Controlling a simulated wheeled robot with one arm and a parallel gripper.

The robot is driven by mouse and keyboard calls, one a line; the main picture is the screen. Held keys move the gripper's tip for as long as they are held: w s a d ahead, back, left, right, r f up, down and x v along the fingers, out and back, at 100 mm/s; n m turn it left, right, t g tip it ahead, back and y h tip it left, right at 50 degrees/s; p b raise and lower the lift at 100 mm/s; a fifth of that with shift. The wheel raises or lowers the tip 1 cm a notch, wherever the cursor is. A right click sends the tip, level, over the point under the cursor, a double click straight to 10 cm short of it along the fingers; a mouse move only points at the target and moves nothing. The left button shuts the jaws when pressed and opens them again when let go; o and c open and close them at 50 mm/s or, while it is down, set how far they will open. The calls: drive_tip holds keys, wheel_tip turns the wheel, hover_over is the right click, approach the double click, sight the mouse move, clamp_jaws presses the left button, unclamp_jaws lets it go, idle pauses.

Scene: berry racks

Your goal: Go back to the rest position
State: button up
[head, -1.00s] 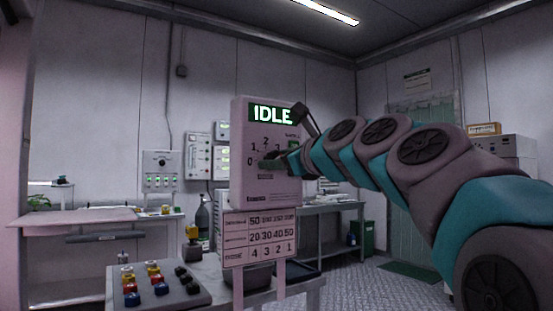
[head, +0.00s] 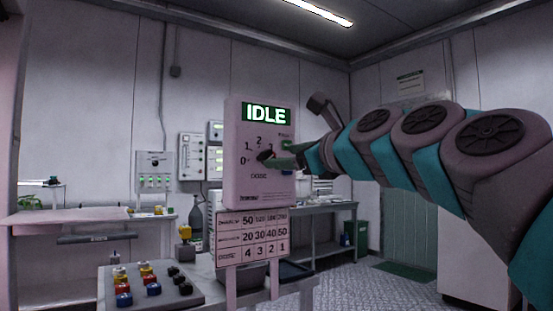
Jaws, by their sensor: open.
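My gripper (head: 285,160) is at the end of my teal and grey arm, which comes in from the right side of the head view. Its fingers are in front of the face of a pale control box (head: 232,180), near the dial numbers. The fingers look dark green and small. I cannot tell whether they touch the box. The box's screen (head: 265,114) reads IDLE in white on green. The numbers 0 to 3 show around the dial, which my gripper partly hides. Nothing is seen held.
A number chart (head: 252,238) hangs below the box on posts. A board of coloured buttons (head: 150,287) lies at the front left. A bench (head: 75,216) stands at the left, a table (head: 335,207) behind the box. A green bin (head: 356,235) and open floor are at the right.

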drive_tip(key=shift+s+d, duration=0.35)
drive_tip(key=shift+s, duration=0.25)
drive_tip(key=s+f+n+g+h, duration=0.2)
drive_tip(key=s+f+n+g, duration=0.15)
drive_tip(key=f, duration=0.75)
drive_tip(key=s+f+n+g+h, duration=0.15)
drive_tip(key=f+n, duration=0.25)
drive_tip(key=f, duration=0.8)
drive_tip(key=s+f+n+g+h, duration=0.1)
drive_tip(key=s+f+n+g, duration=0.25)
drive_tip(key=f, duration=0.75)
drive_tip(key=s+d+f+n+g+h, duration=0.1)
drive_tip(key=s+d+f+n+g, duration=0.1)
drive_tip(key=s+d+f+n, duration=0.2)
drive_tip(key=s+d+f+n+g+h, duration=0.2)
drive_tip(key=s+d+f+n+g, duration=0.1)
drive_tip(key=s+f, duration=0.8)
drive_tip(key=s+d+f+n+g+h, duration=0.2)
drive_tip(key=s+d+f+n, duration=0.3)
drive_tip(key=s, duration=0.6)
wheel_tip(320, 180, down, 3)
drive_tip(key=shift+d+r+n+g, duration=0.15)
drive_tip(key=shift+d+n+g, duration=0.25)
drive_tip(key=shift+g, duration=0.25)
drive_tip(key=shift+h, duration=0.25)
